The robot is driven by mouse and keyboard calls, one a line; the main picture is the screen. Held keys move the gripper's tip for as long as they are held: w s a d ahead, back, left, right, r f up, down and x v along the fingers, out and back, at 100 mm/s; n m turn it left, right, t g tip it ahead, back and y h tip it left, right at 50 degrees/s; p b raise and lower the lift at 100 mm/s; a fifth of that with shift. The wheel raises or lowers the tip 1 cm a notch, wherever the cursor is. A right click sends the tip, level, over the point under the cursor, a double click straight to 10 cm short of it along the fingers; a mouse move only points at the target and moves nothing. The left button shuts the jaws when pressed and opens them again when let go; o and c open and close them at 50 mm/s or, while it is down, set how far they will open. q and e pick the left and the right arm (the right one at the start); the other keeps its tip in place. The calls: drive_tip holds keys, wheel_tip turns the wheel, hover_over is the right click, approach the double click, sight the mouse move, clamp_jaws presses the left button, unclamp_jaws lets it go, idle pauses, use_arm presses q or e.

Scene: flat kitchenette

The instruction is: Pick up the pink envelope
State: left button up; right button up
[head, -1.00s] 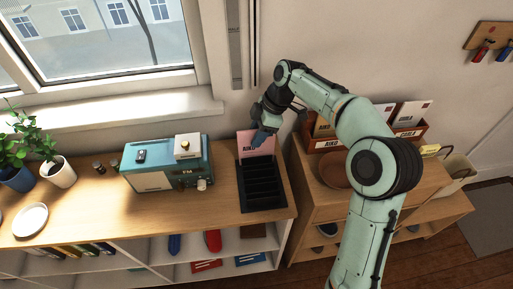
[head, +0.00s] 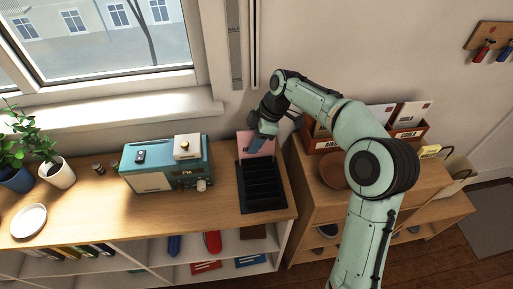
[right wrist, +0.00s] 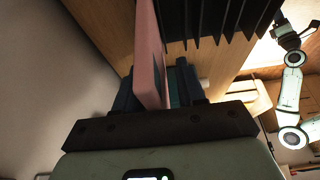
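The pink envelope (head: 254,143) stands upright in the back slot of a black slotted rack (head: 263,187) on the wooden counter. Dark lettering on its front is partly covered by my right gripper (head: 260,142), which comes down over it from the right. In the right wrist view the envelope (right wrist: 149,50) runs between the two dark blue fingers of the right gripper (right wrist: 157,88). The fingers look apart, with a little of the right finger's inner side showing; contact with the envelope is not clear.
A teal machine (head: 168,166) stands left of the rack. To the right, a lower cabinet holds wooden letter boxes (head: 407,134) with envelopes and a round brown dish (head: 333,171). The wall is close behind the rack.

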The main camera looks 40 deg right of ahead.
clamp_jaws()
